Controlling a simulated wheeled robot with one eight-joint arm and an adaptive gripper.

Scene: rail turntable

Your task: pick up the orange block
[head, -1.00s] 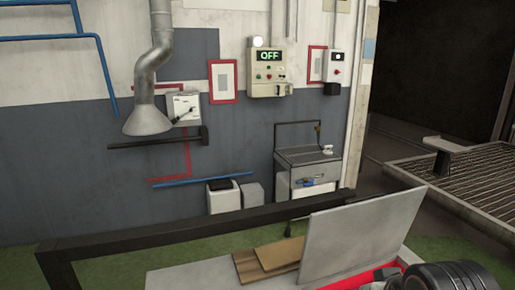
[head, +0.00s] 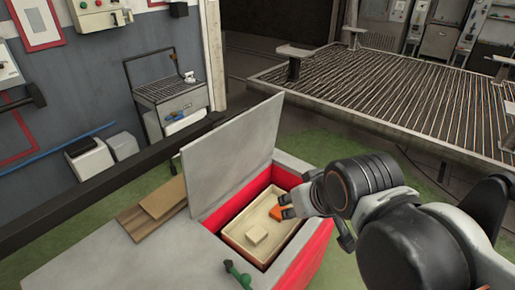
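The orange block (head: 275,213) shows inside the open red box, at the far right part of the cream tray (head: 232,238). My gripper (head: 285,206) reaches in from the right, with its fingertips right beside the block. Two fingertips show a small distance apart. Part of the block is hidden behind them, and I cannot tell whether they touch it or hold it.
A green-handled tool (head: 238,274) lies on the near rim. Brown boards (head: 160,200) lie left of the lid.

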